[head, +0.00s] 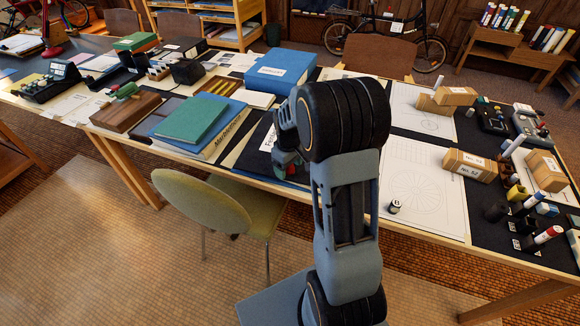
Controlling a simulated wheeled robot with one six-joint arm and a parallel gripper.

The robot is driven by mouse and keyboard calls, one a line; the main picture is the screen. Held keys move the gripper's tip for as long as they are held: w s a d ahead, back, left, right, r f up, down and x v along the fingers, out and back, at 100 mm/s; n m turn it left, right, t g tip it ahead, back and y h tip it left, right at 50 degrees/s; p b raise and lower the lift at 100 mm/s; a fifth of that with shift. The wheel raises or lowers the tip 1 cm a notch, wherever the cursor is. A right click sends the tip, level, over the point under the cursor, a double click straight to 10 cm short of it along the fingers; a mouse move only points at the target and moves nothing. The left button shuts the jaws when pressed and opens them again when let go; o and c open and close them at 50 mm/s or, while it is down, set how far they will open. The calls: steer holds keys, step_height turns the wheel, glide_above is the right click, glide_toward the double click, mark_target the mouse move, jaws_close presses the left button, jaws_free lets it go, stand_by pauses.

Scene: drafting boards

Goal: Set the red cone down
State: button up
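My arm rises in the middle of the head view and bends over the long table. Its end points down, and my gripper (288,158) shows only as a small dark shape at the left of the arm, low over the table's near side. Its fingers are too small and too hidden to read. A small red patch (291,170) shows at its lower end, close to a black-and-white sheet or book. I cannot tell whether this is the red cone or whether it is held. No other clear red cone shows.
Left of my gripper lie a teal book (193,121) and a blue binder (276,70). To the right are drawing sheets (415,180), a small dark marked piece (395,207), cardboard boxes (470,165) and several pots and markers. A green chair (225,208) stands at the near edge.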

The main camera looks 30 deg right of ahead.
steer(key=c, duration=1.1)
